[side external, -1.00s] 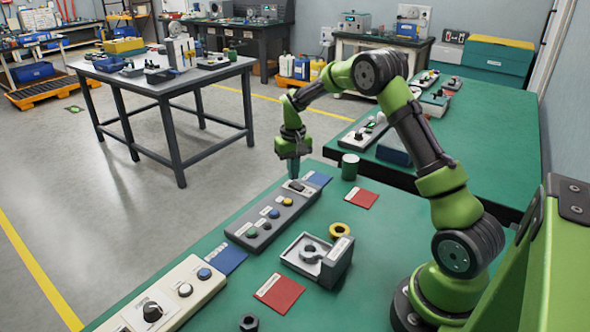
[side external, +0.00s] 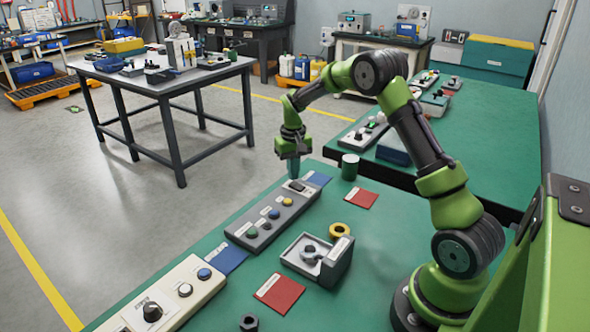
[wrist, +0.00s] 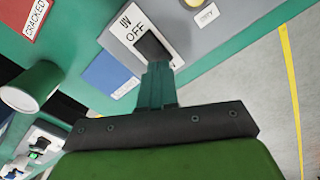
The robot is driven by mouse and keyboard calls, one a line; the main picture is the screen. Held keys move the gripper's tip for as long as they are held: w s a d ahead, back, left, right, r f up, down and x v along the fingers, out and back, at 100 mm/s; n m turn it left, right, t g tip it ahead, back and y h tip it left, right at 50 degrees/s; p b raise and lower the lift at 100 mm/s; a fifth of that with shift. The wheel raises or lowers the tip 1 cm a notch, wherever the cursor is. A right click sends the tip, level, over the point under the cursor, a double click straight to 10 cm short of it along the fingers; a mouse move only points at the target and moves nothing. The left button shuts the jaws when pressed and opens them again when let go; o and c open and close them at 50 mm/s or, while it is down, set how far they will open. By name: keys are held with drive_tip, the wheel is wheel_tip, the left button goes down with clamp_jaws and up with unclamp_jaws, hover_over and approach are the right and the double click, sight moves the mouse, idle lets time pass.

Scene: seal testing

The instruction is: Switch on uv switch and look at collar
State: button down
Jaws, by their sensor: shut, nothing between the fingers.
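The UV switch is a dark rocker (wrist: 151,45) on a grey panel (side external: 268,222), with "UV" and "OFF" lettering beside it in the wrist view. In the side view the switch (side external: 297,186) sits at the panel's far end. My gripper (wrist: 158,72) is shut and empty, pointing down with its fingertips at the rocker's edge. The fingers hide part of the rocker, and I cannot tell whether they press it. A grey ring-shaped collar (side external: 311,252) lies in a shallow open tray (side external: 291,258), well away from my gripper. Its surface detail is too small to read.
Red cards (side external: 279,292) and blue cards (side external: 226,260) lie on the green bench. A yellow ring (side external: 340,230), a green cylinder (side external: 349,167) and a dark nut (side external: 249,322) stand near. A cream control box (side external: 168,297) is at front left.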

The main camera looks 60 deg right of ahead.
sight(295, 191)
drive_tip(key=shift+f, duration=1)
idle(0.4)
drive_tip(key=shift+r, duration=3.55)
drive_tip(key=s+a+r+t, duration=0.2)
drive_tip(key=s+a+r, duration=0.2)
drive_tip(key=s+a, duration=0.3)
drive_tip(key=s+a+r+n+t+y, duration=0.1)
drive_tip(key=s+a+r+t, duration=0.1)
drive_tip(key=s+a+r, duration=0.3)
drive_tip(key=s+a+r+n+t+y, duration=0.1)
drive_tip(key=s+a+r+t, duration=0.2)
drive_tip(key=s+a, duration=0.6)
wheel_tip(295, 191, up, 2)
drive_tip(key=shift+s+a+r, duration=0.1)
drive_tip(key=shift+s+a, duration=0.3)
drive_tip(key=shift+s, duration=0.75)
